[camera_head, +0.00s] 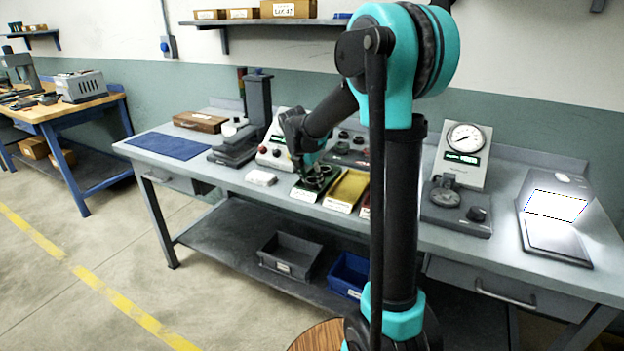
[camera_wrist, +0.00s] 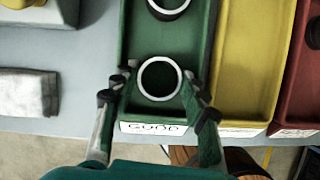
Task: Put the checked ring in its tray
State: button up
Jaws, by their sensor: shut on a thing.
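The ring (camera_wrist: 160,98) shows in the wrist view as a pale round rim with a dark opening, between my gripper's two fingers. My gripper (camera_wrist: 160,80) is shut on it from left and right. It is over the front part of the green tray (camera_wrist: 136,45), whose front label reads GOOD. I cannot tell whether the ring touches the tray floor. A second ring (camera_wrist: 168,15) sits farther back in the same tray, cut by the frame edge. In the head view my gripper (camera_head: 305,176) is down at the green tray (camera_head: 305,194) and hides the ring.
A yellow tray (camera_wrist: 247,65) and a red tray (camera_wrist: 291,88) stand to the right; the red one holds a partly seen ring. A white folded cloth (camera_wrist: 25,92) lies to the left. The gauge station (camera_head: 462,150) stands farther right on the bench.

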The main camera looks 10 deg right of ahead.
jog(key=o, duration=1.1)
jog(key=shift+c, duration=0.2)
jog(key=v, duration=1.2)
